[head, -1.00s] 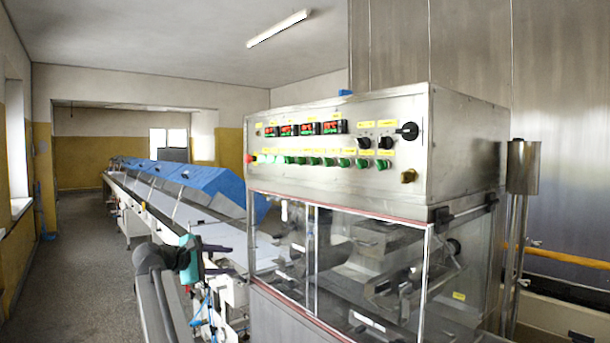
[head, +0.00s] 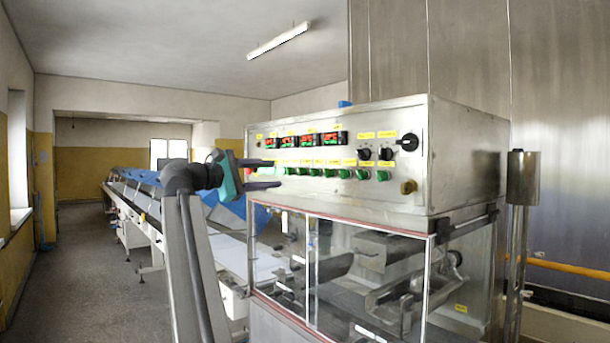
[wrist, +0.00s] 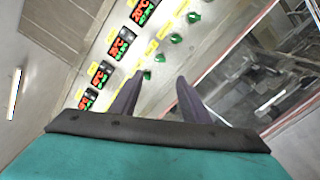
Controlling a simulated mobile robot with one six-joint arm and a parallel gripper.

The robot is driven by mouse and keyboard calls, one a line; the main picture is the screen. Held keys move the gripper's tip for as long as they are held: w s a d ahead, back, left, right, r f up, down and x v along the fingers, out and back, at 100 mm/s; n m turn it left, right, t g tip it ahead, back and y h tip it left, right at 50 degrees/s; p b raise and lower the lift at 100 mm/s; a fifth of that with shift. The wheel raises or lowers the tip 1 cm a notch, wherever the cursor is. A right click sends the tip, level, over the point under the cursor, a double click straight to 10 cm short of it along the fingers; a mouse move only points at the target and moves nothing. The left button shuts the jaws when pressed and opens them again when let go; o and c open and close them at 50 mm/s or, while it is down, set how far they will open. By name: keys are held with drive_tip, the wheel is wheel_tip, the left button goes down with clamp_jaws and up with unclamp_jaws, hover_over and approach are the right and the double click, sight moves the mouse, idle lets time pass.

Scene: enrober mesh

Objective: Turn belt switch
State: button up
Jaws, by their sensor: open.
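The control panel (head: 400,185) is the steel front of a box on the machine. It carries a row of green switches (head: 345,174), black rotary knobs (head: 365,154) and a larger black knob (head: 409,142). The yellow labels are too small to read, so I cannot tell which one is the belt switch. My gripper (head: 278,173) is open and empty, in front of the panel's left end, with its fingers pointing right. In the wrist view, a green switch (wrist: 147,75) shows close to the left fingertip of my gripper (wrist: 163,78). I cannot tell whether they touch.
Red and green digital displays (head: 308,140) sit above the switches. A clear guard (head: 350,270) encloses the machinery below the panel. A conveyor (head: 130,210) with blue covers runs back on the left. The floor (head: 90,270) at the left is clear.

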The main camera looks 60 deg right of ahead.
sight(311, 173)
drive_tip(key=shift+d, duration=0.15)
drive_tip(key=p+x, duration=0.2)
drive_tip(key=x, duration=1.1)
drive_tip(key=shift+s+d+p, duration=0.1)
drive_tip(key=shift+d+p, duration=0.15)
drive_tip(key=shift+p, duration=0.1)
drive_tip(key=c, duration=1.1)
drive_tip(key=shift+o, duration=0.2)
